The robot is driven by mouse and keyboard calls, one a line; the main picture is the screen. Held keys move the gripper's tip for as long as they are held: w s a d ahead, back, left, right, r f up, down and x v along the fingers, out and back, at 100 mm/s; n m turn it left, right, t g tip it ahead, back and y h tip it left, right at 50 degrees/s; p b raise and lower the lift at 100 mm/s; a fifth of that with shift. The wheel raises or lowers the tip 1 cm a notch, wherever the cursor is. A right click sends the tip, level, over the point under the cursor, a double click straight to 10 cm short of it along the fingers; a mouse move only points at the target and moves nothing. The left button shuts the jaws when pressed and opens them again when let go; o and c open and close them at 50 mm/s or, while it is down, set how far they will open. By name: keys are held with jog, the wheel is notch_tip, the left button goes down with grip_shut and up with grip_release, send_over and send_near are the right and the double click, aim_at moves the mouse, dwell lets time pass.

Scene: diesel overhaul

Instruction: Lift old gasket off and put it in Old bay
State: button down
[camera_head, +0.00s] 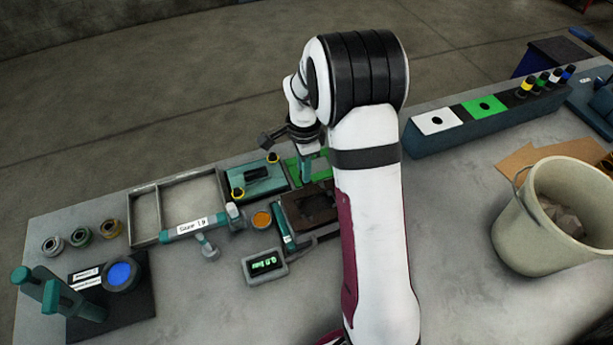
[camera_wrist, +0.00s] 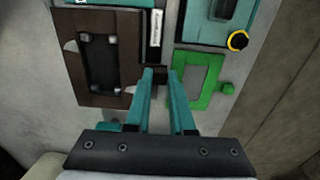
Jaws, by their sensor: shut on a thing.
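The old gasket (camera_wrist: 82,22) looks like a flat dark brown rectangular frame around a dark opening with bolt heads. It shows in the head view (camera_head: 310,205), partly behind my arm. My gripper (camera_wrist: 161,72) has its two teal fingers close together at the gasket's right edge, shut on a small brown tab. Whether the gasket is raised off the block under it, I cannot tell. In the head view my gripper (camera_head: 306,168) is beside the gasket's far side. A grey tray (camera_head: 131,222) with two empty compartments stands at left; no Old label is readable.
A green frame (camera_wrist: 185,100) lies just right of my fingers. A teal part with yellow-ringed posts (camera_head: 262,181) sits between it and the tray. A bar gauge (camera_head: 190,228), a small display box (camera_head: 264,264) and an orange-filled cup (camera_head: 262,218) stand nearby. A bucket (camera_head: 540,235) is far right.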

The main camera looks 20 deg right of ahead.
notch_tip(320, 180, up, 3)
jog(key=shift+d+r, duration=0.1)
jog(key=shift+r, duration=0.05)
jog(key=s+d+r, duration=0.7)
jog(key=d+r, duration=0.1)
jog(key=r, duration=0.3)
jog(key=shift+s+d+r, duration=0.25)
jog(key=shift+s+d, duration=0.05)
jog(key=shift+d, duration=0.05)
